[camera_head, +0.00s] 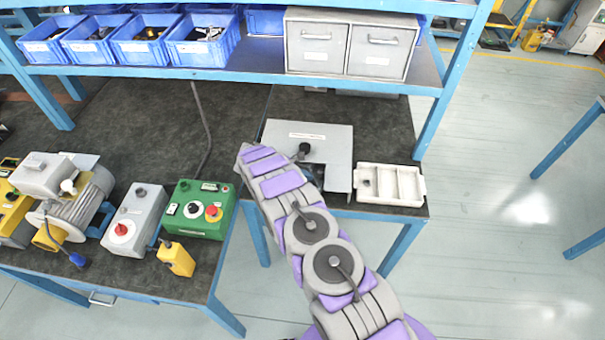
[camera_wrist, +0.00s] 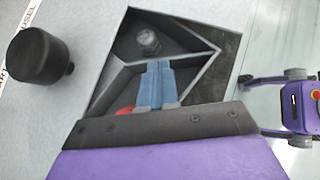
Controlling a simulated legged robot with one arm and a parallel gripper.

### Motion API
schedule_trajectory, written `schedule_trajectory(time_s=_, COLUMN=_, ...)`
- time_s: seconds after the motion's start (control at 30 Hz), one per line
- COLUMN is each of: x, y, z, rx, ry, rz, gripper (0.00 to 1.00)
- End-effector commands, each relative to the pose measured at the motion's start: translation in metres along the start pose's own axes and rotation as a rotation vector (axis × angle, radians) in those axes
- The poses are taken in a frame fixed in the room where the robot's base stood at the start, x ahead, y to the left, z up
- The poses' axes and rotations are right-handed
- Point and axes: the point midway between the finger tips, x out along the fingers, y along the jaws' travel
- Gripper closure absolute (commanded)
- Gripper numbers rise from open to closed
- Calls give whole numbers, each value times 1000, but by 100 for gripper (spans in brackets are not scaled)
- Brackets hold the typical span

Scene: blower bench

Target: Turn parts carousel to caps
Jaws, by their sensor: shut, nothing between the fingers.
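The parts carousel (camera_head: 328,133) is a grey flat-topped housing with a white label, a black knob (camera_head: 304,149) and a cut-out at its near side. In the wrist view the knob (camera_wrist: 38,56) stands at the left, beside the cut-out. Grey dividers (camera_wrist: 195,68) split the space inside. A grey round metal part (camera_wrist: 149,40) lies in the far compartment, and a red part (camera_wrist: 125,110) shows partly beside my fingers. My gripper (camera_wrist: 158,66) is shut and empty, its blue fingers over or in the cut-out by the dividers; contact cannot be told. My arm hides it in the head view.
A white compartment tray (camera_head: 416,190) is right of the carousel, near the bench edge. Blue bins (camera_head: 139,53) and grey drawers (camera_head: 316,53) fill the shelf above.

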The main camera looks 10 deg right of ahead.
Motion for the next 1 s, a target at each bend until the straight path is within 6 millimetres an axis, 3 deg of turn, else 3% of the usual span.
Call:
schedule_trajectory(time_s=0.5, x=23, y=-7, z=20, rx=-132, ry=2, rz=135, gripper=100)
schedule_trajectory(time_s=1.0, x=22, y=-6, z=21, rx=-131, ry=2, rz=137, gripper=100)
